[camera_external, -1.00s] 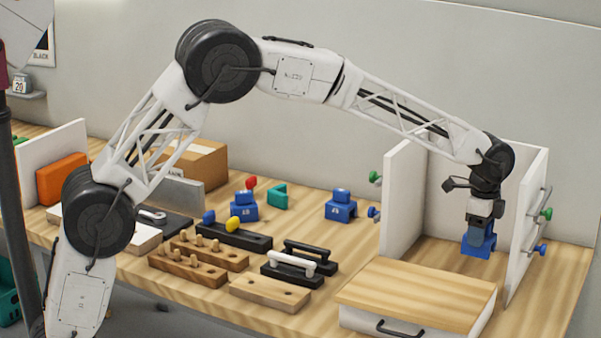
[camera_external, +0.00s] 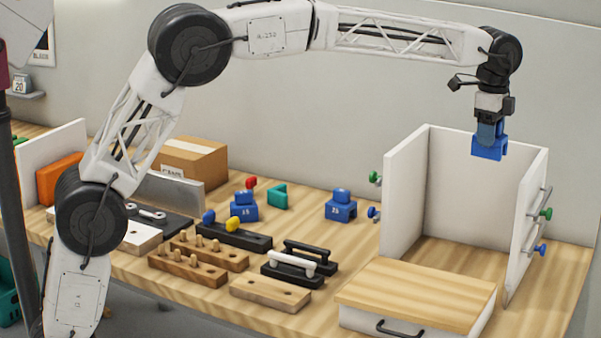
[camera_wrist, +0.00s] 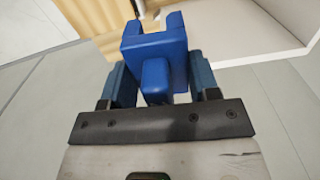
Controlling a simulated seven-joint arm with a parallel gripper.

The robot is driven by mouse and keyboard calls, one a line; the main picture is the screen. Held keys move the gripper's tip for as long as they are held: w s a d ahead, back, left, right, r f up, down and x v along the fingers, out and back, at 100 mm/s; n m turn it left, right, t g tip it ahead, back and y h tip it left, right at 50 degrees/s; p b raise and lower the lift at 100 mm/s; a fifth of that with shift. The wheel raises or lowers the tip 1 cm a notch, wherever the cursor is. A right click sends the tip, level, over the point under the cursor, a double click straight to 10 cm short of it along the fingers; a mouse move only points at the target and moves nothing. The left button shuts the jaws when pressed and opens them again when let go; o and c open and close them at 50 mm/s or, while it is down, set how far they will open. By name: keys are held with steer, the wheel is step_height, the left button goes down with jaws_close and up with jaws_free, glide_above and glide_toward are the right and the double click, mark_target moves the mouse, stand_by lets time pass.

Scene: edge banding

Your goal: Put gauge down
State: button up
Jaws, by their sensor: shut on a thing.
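My gripper (camera_external: 489,133) is shut on a blue gauge (camera_external: 488,152) and holds it in the air above the open white cabinet at the right. In the wrist view the gauge (camera_wrist: 154,48) sits between the two fingers, its notched end pointing away from the wrist. Two similar blue gauges stand on the workbench: one marked 25 (camera_external: 341,207) left of the cabinet, and one marked 15 (camera_external: 244,207) farther left.
The cabinet (camera_external: 405,190) has upright side walls with green and blue knobs and bar handles. A drawer (camera_external: 415,297) stands in front. Wooden peg blocks (camera_external: 188,266) and handle jigs (camera_external: 300,262) fill the middle. Bench around the 25 gauge is partly clear.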

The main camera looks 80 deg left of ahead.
step_height(320, 180, up, 2)
steer(key=shift+s+a+r, duration=0.1)
steer(key=shift+a, duration=0.05)
steer(key=s+a+r, duration=0.2)
steer(key=s+a, duration=1.7)
steer(key=a, duration=0.3)
steer(key=s+a+f, duration=0.1)
steer(key=s+a, duration=0.5)
steer(key=s, duration=0.7)
steer(key=s+a+f, duration=0.1)
steer(key=s+a, duration=0.4)
steer(key=s, duration=0.8)
step_height(320, 180, down, 31)
steer(key=shift+w+a+n, duration=0.15)
steer(key=shift+a+n, duration=0.05)
steer(key=shift+n, duration=0.2)
steer(key=w+a, duration=0.3)
steer(key=w, duration=0.1)
steer(key=w+a+f, duration=0.1)
steer(key=w+a, duration=0.2)
steer(key=w, duration=0.1)
steer(key=w+a, duration=0.4)
steer(key=shift+w+f, duration=0.2)
